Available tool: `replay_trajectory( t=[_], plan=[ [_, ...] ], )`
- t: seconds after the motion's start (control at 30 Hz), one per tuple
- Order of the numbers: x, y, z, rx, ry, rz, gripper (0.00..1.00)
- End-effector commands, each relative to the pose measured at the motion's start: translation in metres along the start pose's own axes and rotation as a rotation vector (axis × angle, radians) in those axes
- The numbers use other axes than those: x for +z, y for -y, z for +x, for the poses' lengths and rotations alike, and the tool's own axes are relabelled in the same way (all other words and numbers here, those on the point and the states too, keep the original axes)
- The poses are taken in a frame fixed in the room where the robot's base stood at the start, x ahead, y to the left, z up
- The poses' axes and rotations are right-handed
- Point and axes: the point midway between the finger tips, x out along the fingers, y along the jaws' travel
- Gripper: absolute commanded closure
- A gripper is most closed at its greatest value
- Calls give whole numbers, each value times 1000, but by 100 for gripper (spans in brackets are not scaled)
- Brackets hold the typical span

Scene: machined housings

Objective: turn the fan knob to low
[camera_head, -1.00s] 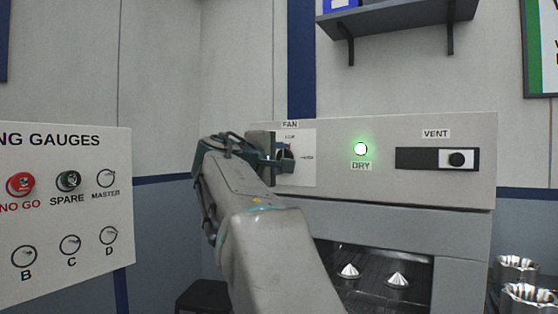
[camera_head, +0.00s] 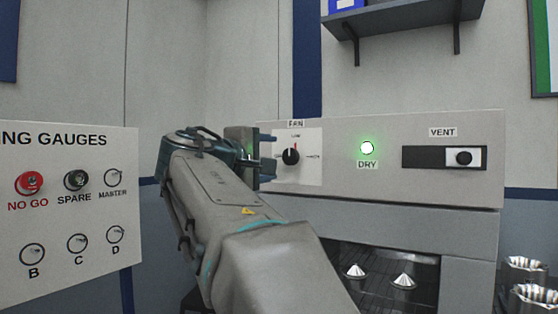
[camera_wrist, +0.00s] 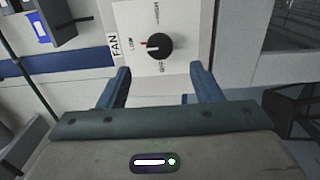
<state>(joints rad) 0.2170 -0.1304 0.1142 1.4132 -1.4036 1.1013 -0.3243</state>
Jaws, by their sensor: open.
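The fan knob (camera_head: 290,156) is a round black knob on a white plate, at the left end of the grey machine's panel. Its red mark points up, at the LOW label. In the wrist view the knob (camera_wrist: 158,47) shows whole, with its red mark toward LOW; OFF and HIGH lie to other sides. My gripper (camera_head: 268,171) is just left of the knob in the head view. In the wrist view my gripper (camera_wrist: 160,72) has its two blue fingers wide apart, with nothing between them, short of the knob and not touching it.
Right of the knob are a lit green DRY lamp (camera_head: 367,148) and a VENT slider (camera_head: 463,157). A gauge board (camera_head: 70,210) stands at left. A shelf (camera_head: 400,20) hangs above. Metal cones (camera_head: 404,281) sit in the bay below, with metal housings (camera_head: 530,297) at lower right.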

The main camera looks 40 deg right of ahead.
Motion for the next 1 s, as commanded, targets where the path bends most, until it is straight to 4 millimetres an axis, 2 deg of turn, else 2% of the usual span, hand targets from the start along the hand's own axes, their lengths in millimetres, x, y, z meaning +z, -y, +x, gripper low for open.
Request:
replay_trajectory(
  t=[0.03, 0.1, 0.3, 0.5, 0.9, 1.0],
  plan=[
    [0, 0, -13, 2, -4, 1, 41],
    [0, 0, -26, 1, -3, 0, 41],
    [0, 0, -53, 0, -1, 1, 41],
    [0, 0, -60, 0, 1, 0, 41],
    [0, 0, -59, -3, 0, 0, 41],
    [-2, 8, -60, -40, -17, 3, 41]
  ],
)
